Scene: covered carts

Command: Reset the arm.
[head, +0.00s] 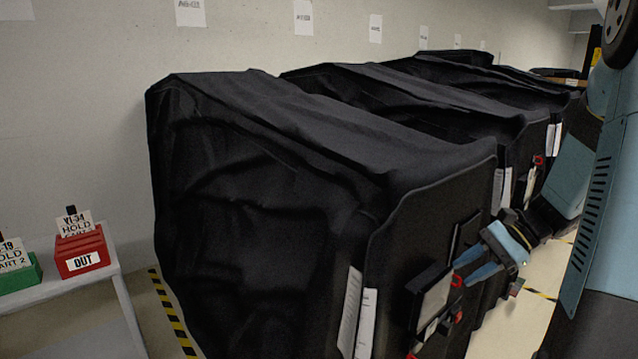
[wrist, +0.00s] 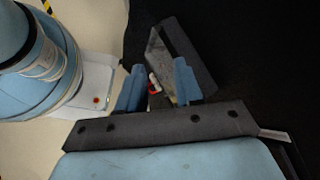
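My gripper (head: 464,271) is at the right in the head view, in front of the end panel of the nearest cart (head: 270,190), which is draped in black cloth. Its two blue fingers are spread apart. I see no thing held. A dark holder with a pale plate (head: 435,298) is on the cart's panel close to the fingertips; whether they touch it I cannot tell.
More black-covered carts (head: 450,90) stand in a row behind. Papers (head: 366,315) hang on the nearest cart's end. A table at the left (head: 60,288) bears a red box marked OUT (head: 82,252) and a green box (head: 20,274). Open floor (head: 512,328) lies at the right.

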